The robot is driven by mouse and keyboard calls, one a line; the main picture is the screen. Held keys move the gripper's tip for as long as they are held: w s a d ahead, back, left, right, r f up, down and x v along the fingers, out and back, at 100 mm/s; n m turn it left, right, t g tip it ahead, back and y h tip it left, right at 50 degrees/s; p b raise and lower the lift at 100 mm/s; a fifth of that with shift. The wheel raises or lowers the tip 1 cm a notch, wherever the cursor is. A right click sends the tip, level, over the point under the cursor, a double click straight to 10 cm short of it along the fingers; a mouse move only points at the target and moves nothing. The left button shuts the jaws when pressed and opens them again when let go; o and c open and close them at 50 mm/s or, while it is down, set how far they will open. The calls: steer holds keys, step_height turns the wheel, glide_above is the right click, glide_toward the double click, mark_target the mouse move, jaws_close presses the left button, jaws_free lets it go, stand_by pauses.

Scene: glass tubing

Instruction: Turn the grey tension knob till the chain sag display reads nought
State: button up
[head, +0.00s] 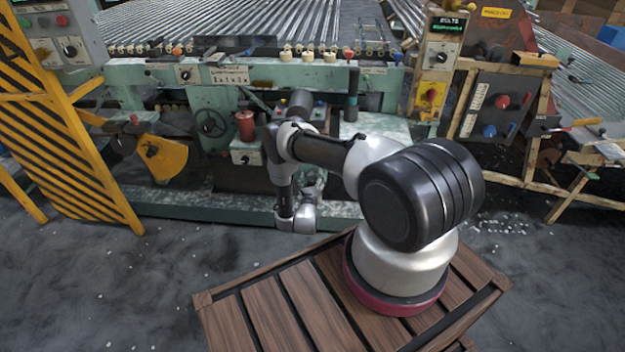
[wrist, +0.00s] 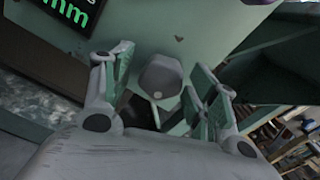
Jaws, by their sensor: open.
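In the wrist view a grey knob (wrist: 160,77) with a rounded, faceted face sticks out from a pale green panel (wrist: 215,30). My gripper (wrist: 160,98) is open, with one finger to the left of the knob and one to the right. Gaps show on both sides, so the fingers do not appear to touch it. A dark display (wrist: 60,14) with green digits is cut off at the top left; only "mm" reads clearly and the number is out of view.
The green machine's front (head: 140,75) carries a red cylinder (head: 245,125), a handwheel (head: 210,122) and a small box with a dial (head: 247,152). A striped yellow guard (head: 60,130) stands at left. A red and blue knob panel (head: 492,113) is at right. The floor at front left is clear.

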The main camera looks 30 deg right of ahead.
steer(key=v, duration=1.2)
